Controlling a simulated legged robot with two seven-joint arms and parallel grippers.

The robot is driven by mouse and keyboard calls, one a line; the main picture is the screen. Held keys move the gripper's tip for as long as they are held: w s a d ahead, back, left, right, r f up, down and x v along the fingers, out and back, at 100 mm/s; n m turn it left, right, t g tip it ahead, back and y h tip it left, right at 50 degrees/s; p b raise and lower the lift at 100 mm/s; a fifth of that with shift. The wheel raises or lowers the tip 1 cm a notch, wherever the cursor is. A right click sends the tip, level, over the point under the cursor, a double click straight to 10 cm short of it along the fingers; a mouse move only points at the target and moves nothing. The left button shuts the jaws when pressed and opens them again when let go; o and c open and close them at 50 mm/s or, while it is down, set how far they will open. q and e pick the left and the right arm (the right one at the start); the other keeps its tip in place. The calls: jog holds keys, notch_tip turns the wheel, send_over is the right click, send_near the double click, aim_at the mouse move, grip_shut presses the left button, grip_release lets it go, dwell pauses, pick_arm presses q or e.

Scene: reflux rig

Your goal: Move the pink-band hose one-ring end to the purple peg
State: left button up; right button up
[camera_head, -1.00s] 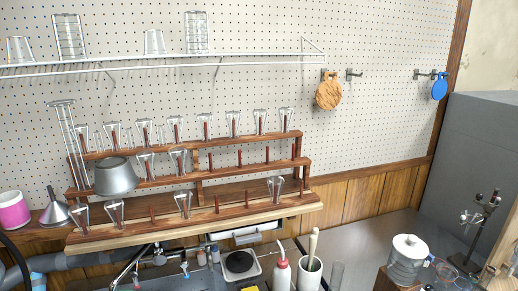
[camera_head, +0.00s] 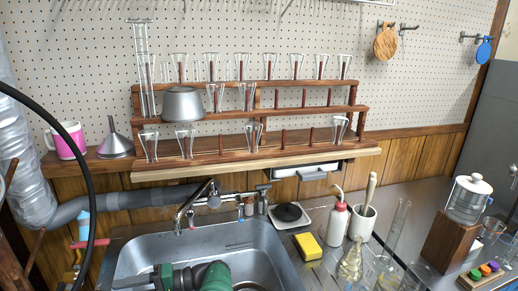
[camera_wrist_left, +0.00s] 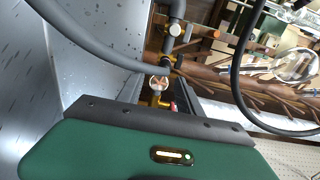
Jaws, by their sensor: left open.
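A black hose (camera_head: 88,180) arcs down the left side of the head view; it also shows in the left wrist view (camera_wrist_left: 238,80). I make out no pink band or end ring on it. A thick grey hose (camera_wrist_left: 85,42) crosses the upper left of the wrist view. I cannot pick out a purple peg; a small purple knob (camera_head: 494,266) sits at the far lower right. My left gripper (camera_head: 138,281) is low over the sink, pointing left; in the wrist view it (camera_wrist_left: 165,85) is open, with brass valves beyond its jaws. My right gripper is not in view.
The sink (camera_head: 240,240) lies under the faucet (camera_head: 192,205). Red and brass valve fittings (camera_head: 85,245) stand at its left. A wooden rack (camera_head: 290,140) with glassware is behind. A yellow sponge (camera_head: 308,246), red-capped bottle (camera_head: 337,222) and glassware crowd the right counter.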

pick_arm(q)
jog(key=x, duration=0.2)
jog(key=p+x, duration=0.1)
jog(key=r+p+x, duration=0.1)
jog(key=x, duration=0.1)
jog(key=shift+s+a, duration=0.25)
jog(key=shift+s, duration=0.1)
jog(key=shift+s+a+f, duration=0.15)
jog(key=shift+a, duration=0.6)
jog(key=shift+a+f, duration=0.15)
jog(key=shift+a, duration=0.15)
jog(key=shift+d+r, duration=0.2)
jog(key=shift+d, duration=0.15)
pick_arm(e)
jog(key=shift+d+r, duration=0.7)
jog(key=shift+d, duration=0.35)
